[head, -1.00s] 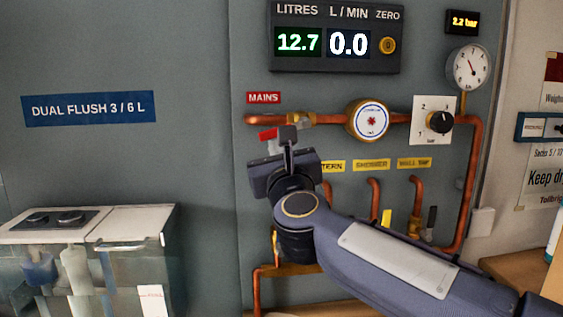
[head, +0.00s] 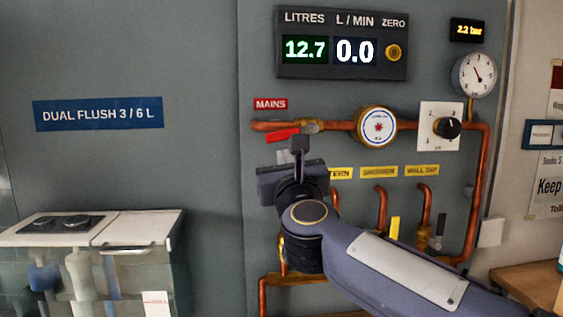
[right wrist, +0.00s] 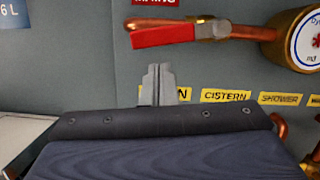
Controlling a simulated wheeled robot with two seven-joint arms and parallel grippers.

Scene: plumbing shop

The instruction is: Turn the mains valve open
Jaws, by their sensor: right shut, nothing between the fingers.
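The mains valve has a red lever (head: 282,135) on the copper pipe, just below the red MAINS label (head: 270,104). The lever lies nearly along the pipe, its free end pointing left and slightly down. It also shows in the right wrist view (right wrist: 165,33), above the fingers. My right gripper (head: 299,146) is shut and empty, just below the lever and its pivot. In the right wrist view its fingertips (right wrist: 158,72) appear below the lever with a gap of wall between. My left gripper is not in view.
A round brass meter (head: 376,126) and a black regulator knob (head: 447,128) sit right along the pipe. The display (head: 342,45) reads 12.7 litres and 0.0 L/min. Yellow-labelled branch pipes (head: 381,197) stand right of my gripper. A cistern (head: 88,232) is at lower left.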

